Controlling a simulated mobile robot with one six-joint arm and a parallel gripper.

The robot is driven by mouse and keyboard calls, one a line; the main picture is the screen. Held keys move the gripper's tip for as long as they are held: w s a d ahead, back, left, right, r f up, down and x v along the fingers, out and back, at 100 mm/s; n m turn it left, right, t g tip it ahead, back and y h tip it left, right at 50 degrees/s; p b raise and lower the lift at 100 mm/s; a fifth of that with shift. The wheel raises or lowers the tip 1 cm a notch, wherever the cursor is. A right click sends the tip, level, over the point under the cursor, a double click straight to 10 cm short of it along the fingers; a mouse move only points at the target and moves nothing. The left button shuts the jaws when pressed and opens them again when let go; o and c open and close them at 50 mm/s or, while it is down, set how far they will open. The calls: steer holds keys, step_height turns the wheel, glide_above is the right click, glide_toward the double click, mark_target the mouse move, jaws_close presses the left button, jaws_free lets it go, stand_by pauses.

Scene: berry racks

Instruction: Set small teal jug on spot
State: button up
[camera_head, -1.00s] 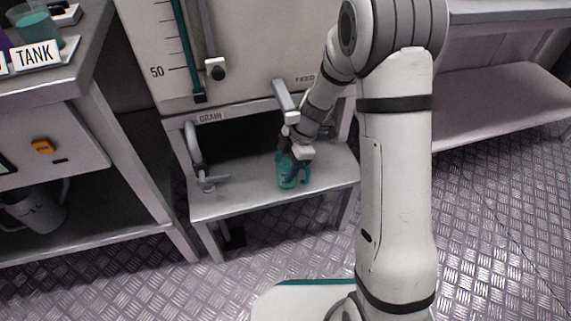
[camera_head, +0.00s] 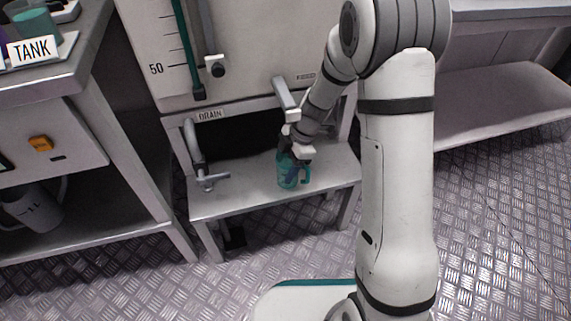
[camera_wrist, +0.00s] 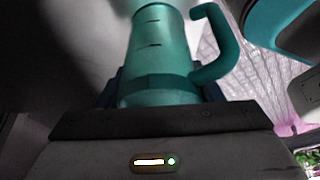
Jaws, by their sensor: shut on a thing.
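The small teal jug (camera_head: 286,177) is at the middle of the low grey shelf (camera_head: 235,201), below the tap by the FEED label. It looks upright. Its handle points right. In the wrist view the jug (camera_wrist: 158,60) fills the middle between my fingers, with its handle at the right. My gripper (camera_head: 292,160) is shut on the jug from behind and above. Whether the jug's base touches the shelf I cannot tell. No marked spot can be made out; the jug and gripper hide part of the shelf.
A drain tap (camera_head: 194,150) with a lever stands at the shelf's left. The feed tap (camera_head: 287,100) hangs just above my gripper. A bench with a TANK sign (camera_head: 32,50) is at the left, with a grey jug (camera_head: 35,208) beneath. The shelf's left front is clear.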

steer(key=o, duration=1.1)
steer(key=shift+c, duration=0.2)
steer(key=p+v, duration=0.3)
steer(key=v, duration=0.4)
steer(key=shift+d+r, duration=0.2)
steer(key=shift+r, duration=0.15)
steer(key=s+d+r+m+t+h+p, duration=0.1)
steer(key=s+d+r+m+p, duration=0.3)
steer(key=r+p, duration=0.7)
steer(key=s+d+r+m+t+h+p, duration=0.1)
steer(key=s+d+r+m+p, duration=0.3)
steer(key=r, duration=1.7)
steer(key=s+d+r+m+t+h+p, duration=0.2)
steer(key=s+d+r+m+p, duration=0.2)
steer(key=s+r+m+p, duration=0.8)
step_height(320, 180, up, 5)
steer(key=m+p, duration=0.2)
steer(key=p, duration=0.4)
steer(key=shift+m+p, duration=0.3)
